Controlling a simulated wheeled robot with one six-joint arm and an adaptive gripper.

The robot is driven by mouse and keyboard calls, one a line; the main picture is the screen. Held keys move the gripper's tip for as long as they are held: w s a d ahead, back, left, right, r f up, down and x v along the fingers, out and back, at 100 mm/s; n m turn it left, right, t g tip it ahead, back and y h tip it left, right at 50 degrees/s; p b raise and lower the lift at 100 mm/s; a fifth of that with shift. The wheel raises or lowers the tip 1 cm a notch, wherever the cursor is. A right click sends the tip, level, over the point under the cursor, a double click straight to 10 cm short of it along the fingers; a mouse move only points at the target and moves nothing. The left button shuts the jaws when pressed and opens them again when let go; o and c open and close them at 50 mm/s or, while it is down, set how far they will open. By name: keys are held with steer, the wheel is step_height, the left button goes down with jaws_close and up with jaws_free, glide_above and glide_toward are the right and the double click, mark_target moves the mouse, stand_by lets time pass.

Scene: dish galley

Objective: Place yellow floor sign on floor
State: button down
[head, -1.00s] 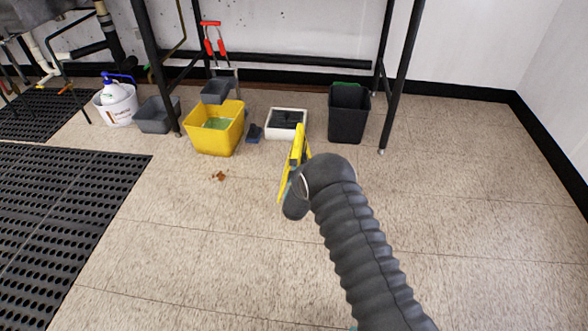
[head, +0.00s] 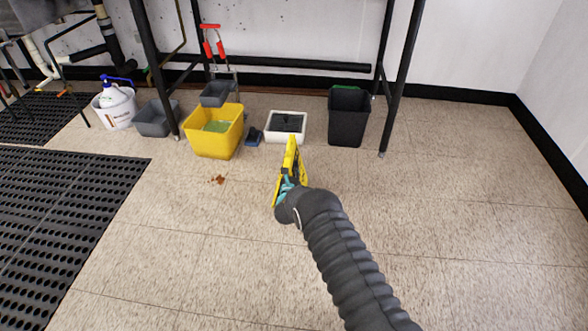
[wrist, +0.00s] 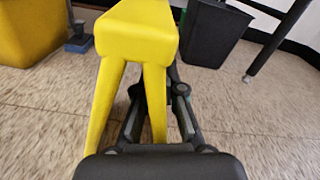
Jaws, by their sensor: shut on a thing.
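The yellow floor sign (head: 291,165) is in the middle of the head view, upright and seen nearly edge-on. In the wrist view its top and two legs (wrist: 137,35) fill the centre left. My gripper (head: 289,185) is shut on the sign from the near side; its fingers show beside and behind the legs in the wrist view. The tile floor (head: 420,210) lies below. I cannot tell whether the sign's feet touch it. A brown spill (head: 218,179) is on the floor left of the sign.
A yellow mop bucket (head: 213,143), a white tray (head: 285,127) and a black bin (head: 349,115) stand behind the sign, near the table legs (head: 395,80). Black rubber mats (head: 60,220) lie at left. The floor at right is clear.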

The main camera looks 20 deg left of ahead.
steer(key=c, duration=1.3)
jaws_free()
steer(key=shift+r, duration=0.1)
steer(key=shift+s, duration=0.2)
steer(key=p+v, duration=0.1)
steer(key=v, duration=1)
steer(key=shift+s, duration=0.3)
